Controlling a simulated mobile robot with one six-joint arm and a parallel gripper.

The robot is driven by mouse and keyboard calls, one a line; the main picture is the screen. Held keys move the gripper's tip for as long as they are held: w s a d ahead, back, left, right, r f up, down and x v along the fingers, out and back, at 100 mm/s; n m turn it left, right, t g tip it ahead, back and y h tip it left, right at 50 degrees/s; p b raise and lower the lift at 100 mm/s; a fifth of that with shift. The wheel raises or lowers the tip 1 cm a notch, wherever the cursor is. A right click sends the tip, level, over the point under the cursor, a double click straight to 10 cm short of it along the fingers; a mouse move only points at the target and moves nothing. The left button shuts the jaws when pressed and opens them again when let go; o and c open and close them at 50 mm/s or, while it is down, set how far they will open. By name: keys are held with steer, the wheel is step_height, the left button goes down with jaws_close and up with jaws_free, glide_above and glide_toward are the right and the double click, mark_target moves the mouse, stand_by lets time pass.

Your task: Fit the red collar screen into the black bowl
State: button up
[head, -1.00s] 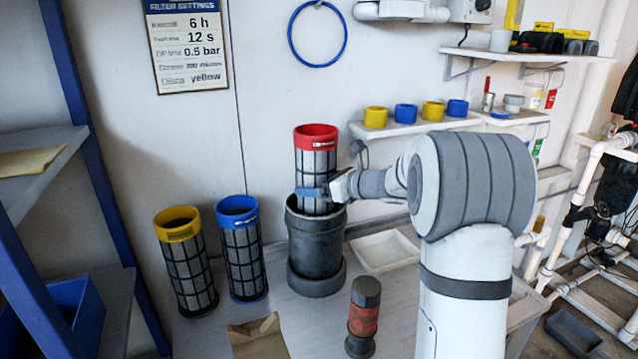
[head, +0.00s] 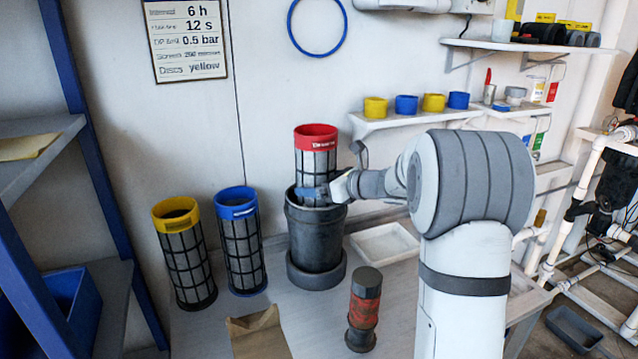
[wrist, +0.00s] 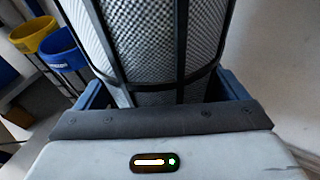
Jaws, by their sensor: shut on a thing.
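The red collar screen (head: 316,152) stands upright with its lower part inside the black bowl (head: 316,240), and its red collar is well above the rim. My gripper (head: 318,192) is shut on the screen's mesh body just above the bowl's rim. In the wrist view, the mesh of the red collar screen (wrist: 165,45) fills the space between the blue fingers. The screen's lower end is hidden inside the bowl, so I cannot tell how near it is to the bottom.
A yellow collar screen (head: 185,255) and a blue collar screen (head: 240,240) stand left of the bowl. A dark cylinder with a red band (head: 363,310) stands in front. A white tray (head: 384,243) lies to the right. An open brown bag (head: 257,333) is at the front.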

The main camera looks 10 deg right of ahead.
steer(key=shift+f+b, duration=0.65)
steer(key=shift+f, duration=0.25)
steer(key=o, duration=0.9)
steer(key=shift+s, duration=0.1)
steer(key=v, duration=0.7)
steer(key=shift+s+d+r, duration=0.2)
steer(key=shift+s+d, duration=0.05)
steer(key=shift+s, duration=0.05)
